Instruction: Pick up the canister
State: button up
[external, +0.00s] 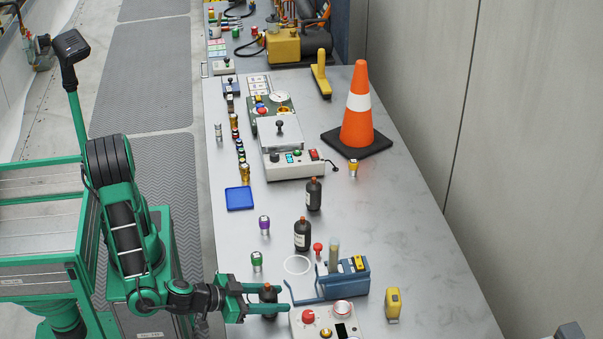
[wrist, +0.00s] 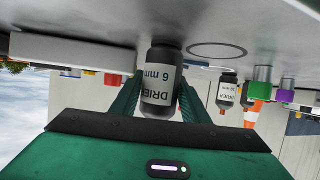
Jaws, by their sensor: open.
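A dark canister (external: 268,294) with an orange-brown top stands upright near the front of the bench. In the upside-down wrist view the canister (wrist: 161,82) shows a white label reading "DRIE" and "6 mm". My gripper (external: 277,297) is open, with its green fingers on either side of this canister. The fingers also flank it in the wrist view (wrist: 160,95); whether either touches it I cannot tell. Two similar dark canisters stand farther back, one near the middle (external: 302,235) and one behind it (external: 314,194).
A blue rack (external: 343,280) and a white device with a red knob (external: 325,322) stand close right of my gripper. A green-topped vial (external: 257,262) and a purple-topped vial (external: 264,226) stand behind it. A traffic cone (external: 359,112) is far back; the bench's right side is mostly clear.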

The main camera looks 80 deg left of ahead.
jog(key=shift+x, duration=1.35)
jog(key=shift+s, duration=0.1)
jog(key=c, duration=0.9)
